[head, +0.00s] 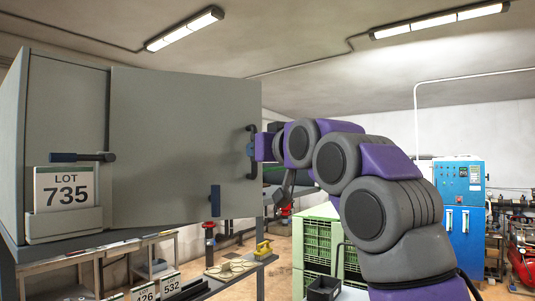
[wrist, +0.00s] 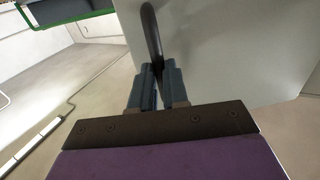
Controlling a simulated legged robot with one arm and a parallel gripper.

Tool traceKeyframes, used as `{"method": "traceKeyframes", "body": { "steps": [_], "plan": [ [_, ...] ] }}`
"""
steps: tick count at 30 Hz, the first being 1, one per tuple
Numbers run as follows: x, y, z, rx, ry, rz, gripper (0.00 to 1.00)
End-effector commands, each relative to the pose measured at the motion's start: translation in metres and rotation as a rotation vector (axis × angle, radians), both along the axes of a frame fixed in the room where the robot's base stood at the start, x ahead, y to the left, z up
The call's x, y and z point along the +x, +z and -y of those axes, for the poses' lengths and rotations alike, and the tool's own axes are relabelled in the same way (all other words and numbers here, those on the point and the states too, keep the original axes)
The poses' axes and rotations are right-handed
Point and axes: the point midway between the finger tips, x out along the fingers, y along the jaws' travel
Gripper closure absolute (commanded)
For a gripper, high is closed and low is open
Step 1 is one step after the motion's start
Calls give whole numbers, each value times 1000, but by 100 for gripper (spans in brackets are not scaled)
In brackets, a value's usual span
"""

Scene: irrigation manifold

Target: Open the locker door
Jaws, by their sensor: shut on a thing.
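A grey locker (head: 66,105) stands at the left in the head view. Its flat grey door (head: 170,150) fills the middle left and has a dark, curved bar handle (head: 251,135) near its right edge. My gripper (head: 257,146) is shut on this handle. In the wrist view, the two blue fingers of my gripper (wrist: 158,88) close around the dark handle (wrist: 151,35), with the door (wrist: 220,50) behind. A blue latch (head: 215,200) is low on the door, and a blue lever (head: 80,157) is left of it. I cannot tell how far the door stands open.
A sign reading LOT 735 (head: 66,189) is at the locker's lower left. Green crates (head: 318,240) stand beyond my arm. A blue cabinet (head: 460,182) and a red compressor (head: 522,245) are at the right. Low benches with small parts lie below the door.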

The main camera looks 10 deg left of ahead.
Motion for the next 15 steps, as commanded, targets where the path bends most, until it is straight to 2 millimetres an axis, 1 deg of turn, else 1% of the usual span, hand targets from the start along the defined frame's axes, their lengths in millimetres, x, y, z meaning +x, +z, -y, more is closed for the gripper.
{"method": "traceKeyframes", "body": {
  "steps": [1,15],
  "plan": [
    [-6,1,-8,-2,13,5,100],
    [-12,3,-7,-1,-4,7,100]
  ]
}}
